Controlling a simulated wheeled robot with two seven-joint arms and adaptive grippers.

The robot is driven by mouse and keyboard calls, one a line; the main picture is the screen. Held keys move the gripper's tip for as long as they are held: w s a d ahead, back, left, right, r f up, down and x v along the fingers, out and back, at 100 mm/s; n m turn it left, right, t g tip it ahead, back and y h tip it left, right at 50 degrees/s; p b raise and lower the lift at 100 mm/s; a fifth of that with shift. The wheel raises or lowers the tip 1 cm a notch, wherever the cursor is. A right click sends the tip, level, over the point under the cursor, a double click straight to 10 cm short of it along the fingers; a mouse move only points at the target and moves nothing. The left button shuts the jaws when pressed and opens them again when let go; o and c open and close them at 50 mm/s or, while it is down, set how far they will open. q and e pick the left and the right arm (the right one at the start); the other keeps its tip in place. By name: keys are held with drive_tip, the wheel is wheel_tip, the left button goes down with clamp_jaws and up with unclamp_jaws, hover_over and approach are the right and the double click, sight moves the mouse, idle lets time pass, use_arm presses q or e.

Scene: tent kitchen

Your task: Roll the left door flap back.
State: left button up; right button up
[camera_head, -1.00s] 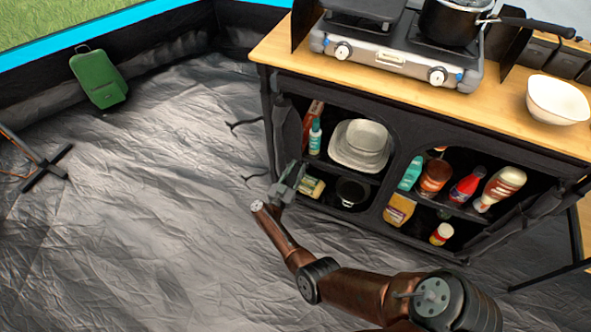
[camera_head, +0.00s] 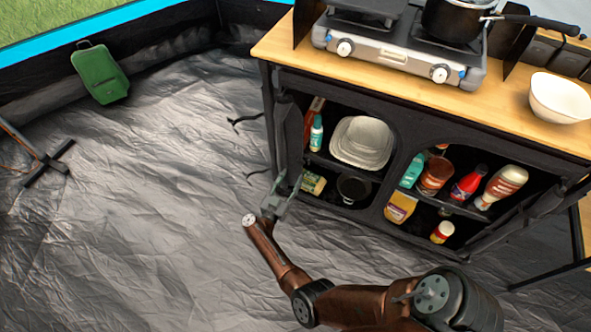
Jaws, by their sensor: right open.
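The black fabric kitchen cupboard (camera_head: 385,87) stands at the right, with two openings in its front. The left opening is uncovered and shows its shelves. Dark fabric, seemingly the left door flap (camera_head: 292,130), hangs gathered in a narrow upright strip along that opening's left edge; how tightly it is rolled I cannot tell. Two dark straps stick out left of the cupboard, one higher (camera_head: 245,121), one lower (camera_head: 259,172). My right gripper (camera_head: 288,180) is open and empty, by the flap's lower end; whether it touches the fabric I cannot tell. My left gripper is out of view.
The left opening holds pale dishes (camera_head: 361,142), a dark pot (camera_head: 353,189) and packets; the right one holds several bottles. A stove (camera_head: 395,58) with a saucepan (camera_head: 452,20) and a white bowl (camera_head: 559,98) stand on top. The groundsheet (camera_head: 150,200) left of the cupboard is mostly clear.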

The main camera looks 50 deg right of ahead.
sight(300, 163)
drive_tip(key=v, duration=0.4)
drive_tip(key=shift+s+a, duration=0.15)
drive_tip(key=shift+a, duration=0.25)
drive_tip(key=shift+b+x, duration=1.6)
drive_tip(key=shift+x, duration=4.1)
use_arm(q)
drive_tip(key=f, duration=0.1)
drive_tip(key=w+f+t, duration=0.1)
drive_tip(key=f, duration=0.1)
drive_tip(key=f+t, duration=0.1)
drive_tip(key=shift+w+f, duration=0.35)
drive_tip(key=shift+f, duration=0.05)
use_arm(e)
drive_tip(key=shift+s, duration=0.1)
clamp_jaws()
